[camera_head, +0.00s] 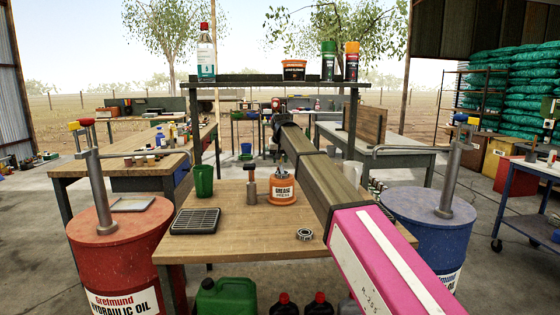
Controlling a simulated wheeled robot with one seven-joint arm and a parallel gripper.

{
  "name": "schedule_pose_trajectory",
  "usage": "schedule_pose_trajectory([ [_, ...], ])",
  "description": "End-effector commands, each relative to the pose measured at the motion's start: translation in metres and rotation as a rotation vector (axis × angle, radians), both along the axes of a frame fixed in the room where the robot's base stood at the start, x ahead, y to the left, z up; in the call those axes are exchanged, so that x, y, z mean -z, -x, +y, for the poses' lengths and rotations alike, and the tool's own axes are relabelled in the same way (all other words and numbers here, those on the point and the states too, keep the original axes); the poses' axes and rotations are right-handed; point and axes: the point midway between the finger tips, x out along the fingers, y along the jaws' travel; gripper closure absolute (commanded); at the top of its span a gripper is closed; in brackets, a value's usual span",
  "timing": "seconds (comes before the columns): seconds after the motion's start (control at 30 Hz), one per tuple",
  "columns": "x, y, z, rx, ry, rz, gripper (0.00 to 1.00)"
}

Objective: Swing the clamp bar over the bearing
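A small ring-shaped bearing (304,234) lies flat near the front edge of the wooden bench (250,245). A short upright post with a wider head (251,187) stands farther back on the bench; I cannot tell whether it belongs to the clamp. No clamp bar can be made out with certainty, and none lies over the bearing. My arm, pink in front and dark brown beyond, crosses above the bench's right side and hides part of it. My gripper (277,106) seems to be at its far end, well beyond and above the bearing; its fingers are too small to read.
An orange grease tub (282,192) holding tools, a green cup (203,180) and a black grid tray (195,221) stand on the bench. A red drum (120,250) and a blue drum (432,230) with pumps flank it. A shelf (275,79) with bottles spans the back.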

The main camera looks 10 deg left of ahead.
Motion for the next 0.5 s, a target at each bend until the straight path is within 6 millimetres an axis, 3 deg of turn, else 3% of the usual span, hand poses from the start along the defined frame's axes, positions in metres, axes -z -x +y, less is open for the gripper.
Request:
schedule_pose_trajectory([
  [0.5,-0.081,0.032,-0.01,0.001,-0.001,-0.002,0.62],
])
